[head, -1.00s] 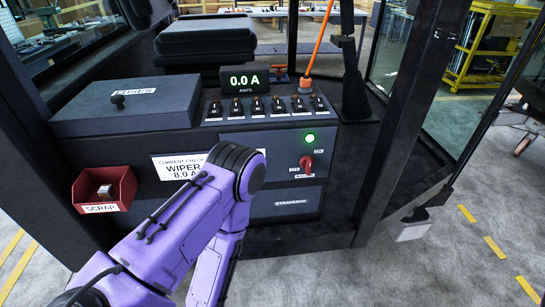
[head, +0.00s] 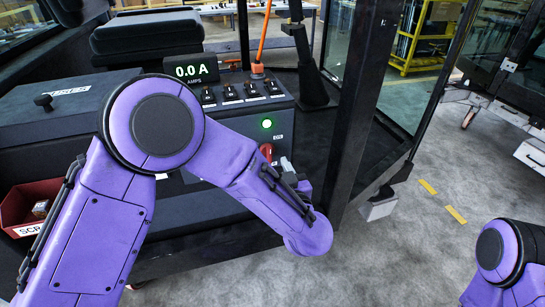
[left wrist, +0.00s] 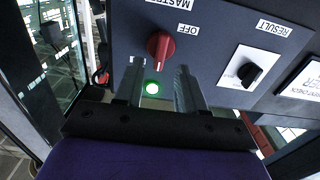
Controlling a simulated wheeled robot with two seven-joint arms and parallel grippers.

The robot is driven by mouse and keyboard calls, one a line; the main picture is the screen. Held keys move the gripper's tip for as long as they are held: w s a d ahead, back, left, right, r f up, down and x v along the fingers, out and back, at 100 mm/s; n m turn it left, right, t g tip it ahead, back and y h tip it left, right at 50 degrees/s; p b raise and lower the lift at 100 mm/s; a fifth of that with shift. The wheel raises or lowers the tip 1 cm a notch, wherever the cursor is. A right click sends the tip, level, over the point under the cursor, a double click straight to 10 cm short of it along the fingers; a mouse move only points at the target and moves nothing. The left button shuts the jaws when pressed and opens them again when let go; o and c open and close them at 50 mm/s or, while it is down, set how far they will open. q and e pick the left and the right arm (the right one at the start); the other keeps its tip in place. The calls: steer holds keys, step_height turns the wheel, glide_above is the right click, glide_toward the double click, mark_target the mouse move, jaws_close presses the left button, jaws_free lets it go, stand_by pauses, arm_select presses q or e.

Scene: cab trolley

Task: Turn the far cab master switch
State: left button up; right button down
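The master switch is a red rotary knob (head: 266,151) on the grey front panel of the cab console, just below a lit green lamp (head: 267,124). In the left wrist view the red knob (left wrist: 160,45) shows upside down beside the labels MASTER and OFF. My left gripper (left wrist: 158,84) is open, its two fingers apart with the green lamp showing between them. The knob lies just beyond the fingertips, and I see no contact. In the head view my left gripper (head: 286,168) is mostly hidden by my forearm, just right of the knob. My right gripper is out of view.
A black knob (left wrist: 249,73) under RESULT sits on the same panel. A red scrap bin (head: 28,206) hangs left. A dark cab post (head: 358,110) stands right.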

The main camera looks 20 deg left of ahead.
mark_target(269, 156)
arm_select(q)
steer(key=shift+x, duration=1.95)
jaws_close()
steer(key=shift+n, duration=0.3)
steer(key=n+b, duration=0.1)
steer(key=n, duration=0.3)
steer(key=shift+a+f, duration=0.1)
steer(key=n+b, duration=0.1)
steer(key=n, duration=0.3)
steer(key=shift+s+b, duration=0.1)
steer(key=shift+b, duration=0.2)
steer(key=n+b, duration=0.1)
steer(key=n, duration=0.1)
steer(key=n+b, duration=0.2)
steer(key=n, duration=0.1)
steer(key=shift+a+f, duration=0.15)
steer(key=shift+f, duration=0.05)
steer(key=n+b, duration=0.2)
steer(key=n, duration=0.1)
steer(key=shift+n+b, duration=0.55)
steer(key=shift+n, duration=0.05)
steer(key=shift+r, duration=0.15)
